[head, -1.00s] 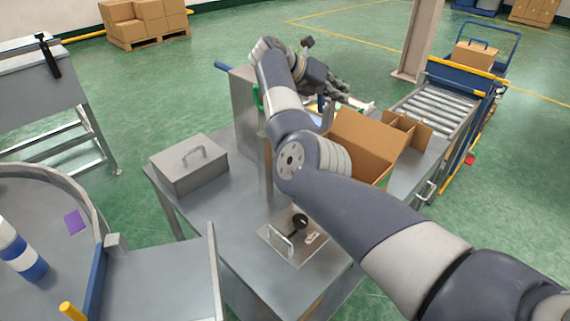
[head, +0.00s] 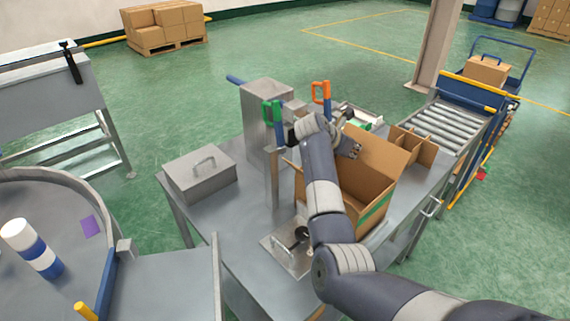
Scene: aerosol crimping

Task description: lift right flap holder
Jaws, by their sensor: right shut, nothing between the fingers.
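An orange-handled flap holder (head: 321,93) stands upright behind the open cardboard box (head: 378,170), the right one of two such handles in the picture. A green-handled flap holder (head: 272,112) stands to its left on a grey post. My right arm reaches in from the lower right over the table. My wrist partly hides the gripper and the lower part of the orange holder. My left gripper is not in view.
A grey lidded box (head: 200,173) and a metal plate with a handle (head: 288,250) are on the steel table (head: 245,235). A roller conveyor (head: 452,125) adjoins at the right. A cardboard divider (head: 413,147) stands beside the open box. A round table (head: 90,255) is at left.

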